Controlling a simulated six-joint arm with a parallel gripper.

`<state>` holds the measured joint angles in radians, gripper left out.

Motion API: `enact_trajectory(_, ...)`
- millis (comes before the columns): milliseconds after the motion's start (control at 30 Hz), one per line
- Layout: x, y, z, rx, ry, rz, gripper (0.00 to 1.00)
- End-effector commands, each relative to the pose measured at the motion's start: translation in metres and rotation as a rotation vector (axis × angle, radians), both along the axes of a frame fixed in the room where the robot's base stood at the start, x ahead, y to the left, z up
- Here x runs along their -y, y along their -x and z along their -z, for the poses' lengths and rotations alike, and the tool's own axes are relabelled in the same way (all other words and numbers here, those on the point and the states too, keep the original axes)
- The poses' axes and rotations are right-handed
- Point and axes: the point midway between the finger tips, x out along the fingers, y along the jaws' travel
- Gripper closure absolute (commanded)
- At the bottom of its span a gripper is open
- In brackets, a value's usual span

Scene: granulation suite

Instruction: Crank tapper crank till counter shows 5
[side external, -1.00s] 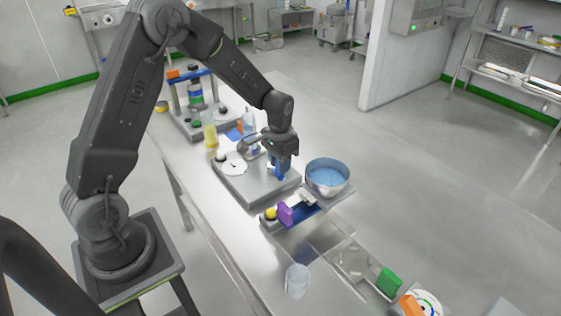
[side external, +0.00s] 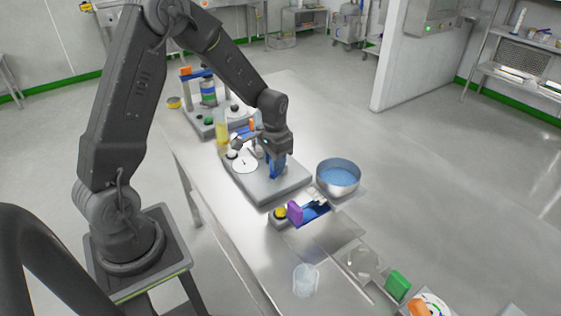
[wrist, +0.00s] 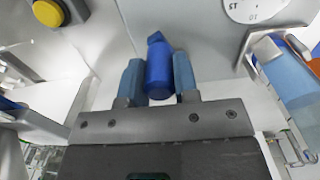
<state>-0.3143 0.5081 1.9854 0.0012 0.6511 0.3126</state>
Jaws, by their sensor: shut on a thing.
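My gripper (side external: 278,166) is low over the grey tapper base (side external: 285,190) in the side view. In the wrist view its two light blue fingers (wrist: 158,62) stand on either side of the dark blue crank handle (wrist: 159,78) and are shut on it. The round white counter dial (side external: 244,163) lies on the base to the left of the gripper. Part of the dial (wrist: 255,8) shows at the top right of the wrist view, with 15 and 10 legible. The pointer reading cannot be told. The crank arm is mostly hidden.
A steel bowl of blue material (side external: 338,178) stands right of the base. A purple block (side external: 295,212) and a yellow button (side external: 280,212) are in front. A clear beaker (side external: 306,279) stands nearer. A second device (side external: 205,125) is behind.

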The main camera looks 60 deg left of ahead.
Motion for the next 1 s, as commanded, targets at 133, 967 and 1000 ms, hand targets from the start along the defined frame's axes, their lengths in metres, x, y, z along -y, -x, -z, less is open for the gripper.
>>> enact_trajectory(133,-0.005,0.000,-0.001,0.009,-0.003,-0.001,0.87)
enact_trajectory(967,-0.028,0.001,-0.001,0.011,-0.003,0.000,0.87)
enact_trajectory(1000,-0.028,0.001,-0.001,0.011,-0.003,0.000,0.87)
